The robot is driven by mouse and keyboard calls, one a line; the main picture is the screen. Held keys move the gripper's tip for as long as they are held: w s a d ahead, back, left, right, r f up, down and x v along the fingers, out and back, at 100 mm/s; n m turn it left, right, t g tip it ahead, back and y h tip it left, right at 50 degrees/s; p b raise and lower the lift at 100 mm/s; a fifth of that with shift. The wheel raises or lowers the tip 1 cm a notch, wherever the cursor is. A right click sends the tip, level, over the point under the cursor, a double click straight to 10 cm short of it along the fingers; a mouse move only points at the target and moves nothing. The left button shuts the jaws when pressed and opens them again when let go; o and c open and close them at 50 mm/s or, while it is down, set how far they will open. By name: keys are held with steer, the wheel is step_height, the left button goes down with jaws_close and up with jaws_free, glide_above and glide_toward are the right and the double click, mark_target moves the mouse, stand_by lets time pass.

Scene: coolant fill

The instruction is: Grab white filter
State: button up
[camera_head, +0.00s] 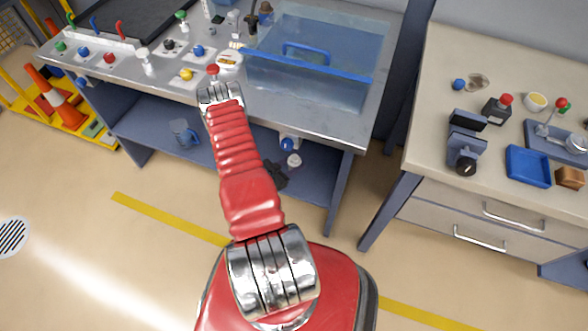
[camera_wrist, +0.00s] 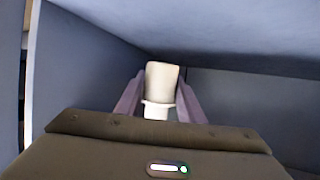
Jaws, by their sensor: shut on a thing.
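The white filter (camera_wrist: 162,80) is a pale cylinder with a wider collar near its lower end. In the wrist view my gripper (camera_wrist: 159,100) is shut on it, with one mauve finger along each side. Blue-grey panels surround them. In the head view a dark shape (camera_head: 272,177), seemingly part of my gripper, shows under the bench just right of my red arm. A small white piece (camera_head: 294,160) sits beside it, perhaps the filter; I cannot tell for sure. My forearm hides part of that area.
The steel-topped bench (camera_head: 335,124) overhangs the blue lower shelf (camera_head: 328,176), with a leg at its right. A blue jug (camera_head: 184,133) stands left on that shelf. A clear tank (camera_head: 315,60) is on top. A drawer bench (camera_head: 440,125) stands right.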

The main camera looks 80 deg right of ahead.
mark_target(294, 160)
steer(key=shift+r, duration=1.1)
steer(key=shift+w, duration=0.1)
